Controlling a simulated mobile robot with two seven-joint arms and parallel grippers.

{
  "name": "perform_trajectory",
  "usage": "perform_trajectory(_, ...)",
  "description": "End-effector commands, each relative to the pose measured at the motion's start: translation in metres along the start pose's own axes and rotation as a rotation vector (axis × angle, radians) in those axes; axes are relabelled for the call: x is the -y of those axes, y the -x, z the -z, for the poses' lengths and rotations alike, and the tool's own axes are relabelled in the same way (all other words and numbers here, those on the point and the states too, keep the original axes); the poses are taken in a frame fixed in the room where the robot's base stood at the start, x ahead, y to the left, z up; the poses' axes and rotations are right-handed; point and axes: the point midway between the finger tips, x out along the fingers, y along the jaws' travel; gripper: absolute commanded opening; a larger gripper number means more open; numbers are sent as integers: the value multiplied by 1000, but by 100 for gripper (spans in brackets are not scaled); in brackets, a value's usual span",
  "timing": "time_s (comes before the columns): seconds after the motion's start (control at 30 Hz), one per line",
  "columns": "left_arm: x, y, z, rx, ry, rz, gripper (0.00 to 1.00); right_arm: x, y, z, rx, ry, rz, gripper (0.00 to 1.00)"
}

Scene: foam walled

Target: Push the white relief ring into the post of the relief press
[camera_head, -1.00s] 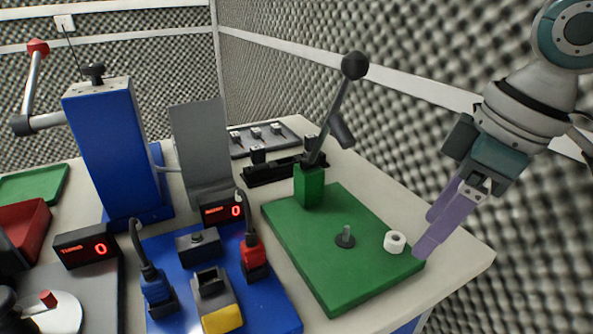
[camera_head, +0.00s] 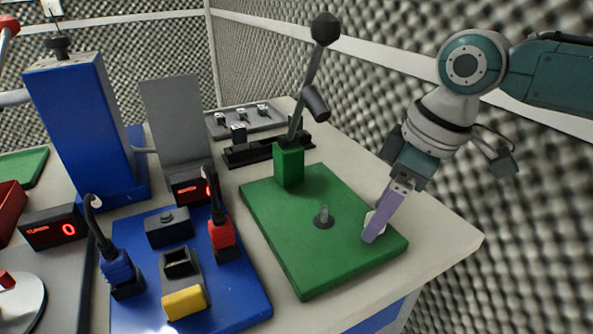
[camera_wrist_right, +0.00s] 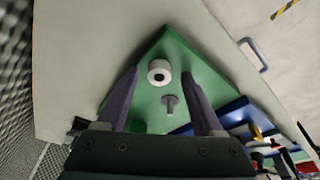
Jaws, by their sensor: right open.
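The white relief ring (camera_wrist_right: 159,72) lies near a corner of the green base plate (camera_head: 290,262). In the head view a purple finger hides most of it. My right gripper (camera_head: 374,234) is open and points down at the ring. In the right wrist view the ring appears between the two spread fingertips, not gripped. The grey post (camera_head: 323,216) stands upright on the plate, left of the ring, and nothing is on it. It also shows in the right wrist view (camera_wrist_right: 170,103). The press lever (camera_head: 308,85) with its black knob is raised. My left gripper is out of view.
A blue board (camera_head: 240,295) with red and blue plugs lies left of the green plate. A black rack (camera_head: 255,151) and a grey tray (camera_head: 225,128) stand behind the press. The table's right edge is clear; a foam wall rises beyond it.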

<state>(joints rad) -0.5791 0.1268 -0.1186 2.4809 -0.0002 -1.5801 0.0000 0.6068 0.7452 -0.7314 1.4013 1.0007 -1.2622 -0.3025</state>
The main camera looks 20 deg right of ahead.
Motion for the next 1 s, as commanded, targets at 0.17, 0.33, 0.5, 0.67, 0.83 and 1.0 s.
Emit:
perform_trajectory(0.17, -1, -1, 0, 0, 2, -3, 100, 0, -3, 0, -1, 1, 0, 68)
perform_trajectory(0.33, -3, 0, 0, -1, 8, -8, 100, 0, -3, 0, -1, 1, 0, 59)
perform_trajectory(0.5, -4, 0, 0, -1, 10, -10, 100, 0, -3, 0, -1, 1, 0, 40)
perform_trajectory(0.67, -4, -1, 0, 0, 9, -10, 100, 0, -3, 0, 0, 1, 0, 22)
perform_trajectory(0.83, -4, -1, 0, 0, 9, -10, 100, 0, -3, 0, 0, 1, 0, 3)
perform_trajectory(1.0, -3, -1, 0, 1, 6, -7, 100, 0, -3, 0, 0, 1, 0, 0)
